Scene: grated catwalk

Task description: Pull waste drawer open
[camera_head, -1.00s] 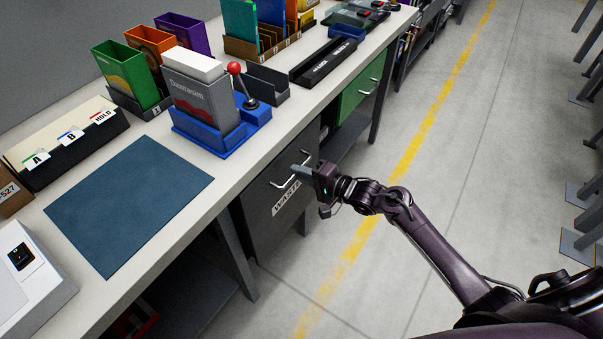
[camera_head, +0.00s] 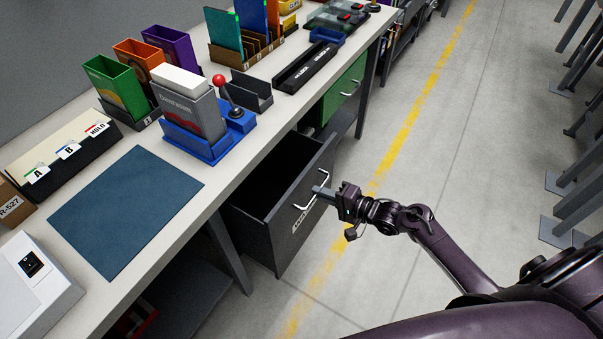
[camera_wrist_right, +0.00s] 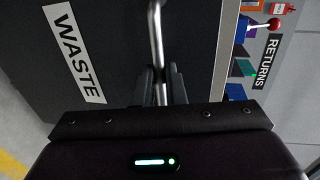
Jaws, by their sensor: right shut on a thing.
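The dark grey waste drawer (camera_head: 300,232) under the bench stands well out from the bench front, and its dark, empty-looking inside shows. Its front carries a silver bar handle (camera_head: 311,194) and a label that reads WASTE in the right wrist view (camera_wrist_right: 76,50). My right gripper (camera_head: 319,190) is shut on the handle, and the bar runs between its two fingers in the right wrist view (camera_wrist_right: 160,85). My left gripper is not in view.
The bench top (camera_head: 190,222) holds a blue mat (camera_head: 125,210), bins, and a blue stand with a red-knobbed lever (camera_head: 220,82). A green drawer (camera_head: 342,88) is further along. Floor with a yellow line (camera_head: 400,140) lies clear to the right.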

